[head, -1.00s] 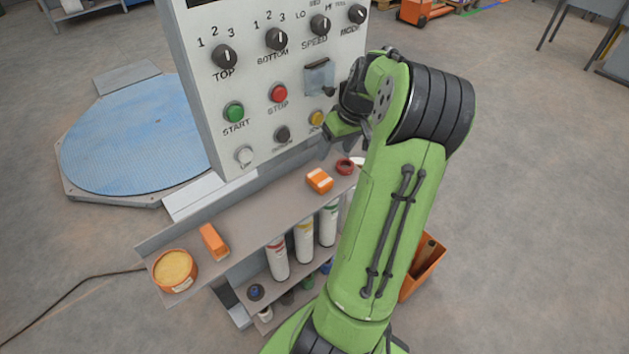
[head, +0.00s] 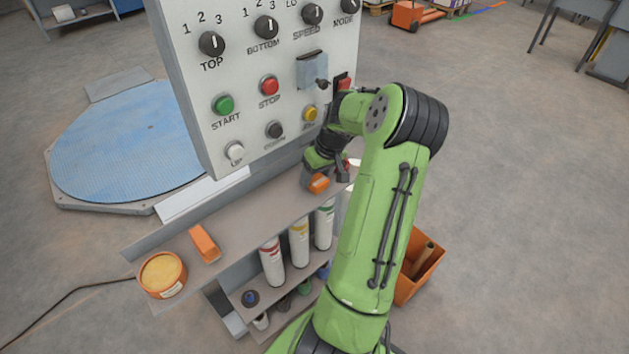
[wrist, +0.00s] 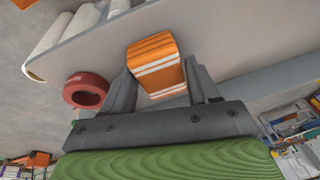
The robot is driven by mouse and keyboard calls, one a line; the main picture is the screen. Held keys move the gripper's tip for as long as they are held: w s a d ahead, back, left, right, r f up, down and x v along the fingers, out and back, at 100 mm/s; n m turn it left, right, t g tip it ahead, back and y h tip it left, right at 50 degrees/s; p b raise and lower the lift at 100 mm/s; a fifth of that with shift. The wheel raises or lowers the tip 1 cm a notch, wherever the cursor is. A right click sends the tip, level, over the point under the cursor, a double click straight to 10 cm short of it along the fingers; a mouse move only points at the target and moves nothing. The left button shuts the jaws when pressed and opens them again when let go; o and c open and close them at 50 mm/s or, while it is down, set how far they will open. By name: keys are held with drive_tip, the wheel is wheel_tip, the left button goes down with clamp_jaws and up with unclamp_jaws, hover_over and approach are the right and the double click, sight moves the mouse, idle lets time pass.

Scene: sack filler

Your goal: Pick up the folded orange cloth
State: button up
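The folded orange cloth (head: 318,184) lies on the shelf under the control panel, partly hidden by my gripper in the head view. In the wrist view the cloth (wrist: 155,65) shows orange with white stripes, in the space between and beyond my two fingers. My gripper (head: 325,178) is just above the cloth. In the wrist view the gripper (wrist: 160,80) has its fingers apart, one on either side of the cloth's near end. I cannot tell whether the fingers touch it.
A red tape roll (wrist: 86,90) lies close beside the left finger. The shelf (head: 255,222) also holds an orange box-like item (head: 204,244) and an orange tub (head: 162,274). Cartridges (head: 272,262) stand below. The control panel (head: 245,135) rises behind, and an orange bin (head: 405,290) is to the right.

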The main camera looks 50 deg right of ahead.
sight(314, 176)
drive_tip(key=c, duration=0.6)
drive_tip(key=shift+o, duration=0.2)
drive_tip(key=shift+r, duration=0.35)
drive_tip(key=shift+c, duration=1)
drive_tip(key=p+v, duration=0.1)
drive_tip(key=v, duration=0.2)
drive_tip(key=shift+w+a+r, duration=0.1)
drive_tip(key=s+a, duration=0.1)
drive_tip(key=s, duration=0.4)
drive_tip(key=s+a, duration=0.1)
drive_tip(key=s, duration=0.5)
drive_tip(key=s+a+p, duration=0.1)
drive_tip(key=s+a, duration=0.1)
drive_tip(key=s, duration=0.4)
